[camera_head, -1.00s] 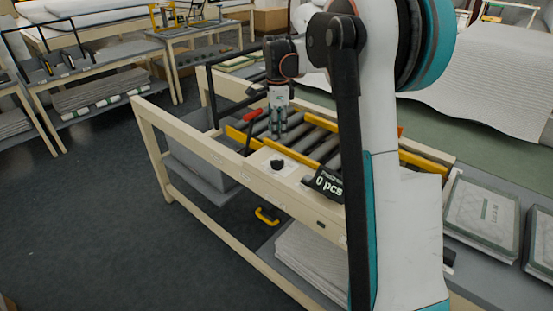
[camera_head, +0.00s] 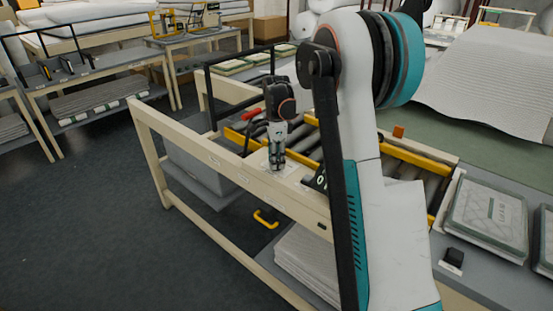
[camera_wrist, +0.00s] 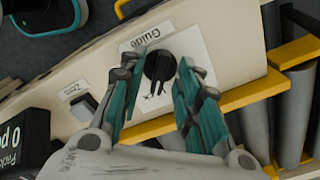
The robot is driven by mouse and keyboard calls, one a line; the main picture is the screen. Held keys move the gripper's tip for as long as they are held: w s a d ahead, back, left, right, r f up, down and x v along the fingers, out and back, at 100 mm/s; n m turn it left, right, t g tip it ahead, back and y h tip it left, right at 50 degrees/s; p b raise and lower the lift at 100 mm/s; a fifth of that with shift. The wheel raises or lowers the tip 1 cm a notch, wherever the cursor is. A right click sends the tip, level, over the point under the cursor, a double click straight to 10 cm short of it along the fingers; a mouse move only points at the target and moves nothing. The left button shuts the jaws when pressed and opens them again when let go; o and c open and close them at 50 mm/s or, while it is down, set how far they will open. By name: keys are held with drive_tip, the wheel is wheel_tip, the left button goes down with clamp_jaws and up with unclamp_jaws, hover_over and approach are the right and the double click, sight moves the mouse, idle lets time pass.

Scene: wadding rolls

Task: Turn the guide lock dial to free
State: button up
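The guide lock dial is a round black knob (camera_wrist: 160,66) on a white plate (camera_wrist: 190,45) labelled "Guide" in the wrist view. My gripper (camera_wrist: 152,78) is open, with its teal fingers apart on either side of the dial. I cannot tell whether the fingertips touch it. In the head view my gripper (camera_head: 276,166) points down at the bench's front rail (camera_head: 235,172) and hides the dial. Small marks on the plate beside the knob are too small to read.
Yellow guide bars (camera_wrist: 235,97) and grey rollers (camera_wrist: 292,115) lie beside the dial. A black counter display (camera_wrist: 22,140) and a "Zero" label (camera_wrist: 83,104) are near it. A red-handled lever (camera_head: 252,114) stands just left of my gripper in the head view.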

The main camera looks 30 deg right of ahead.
clamp_jaws()
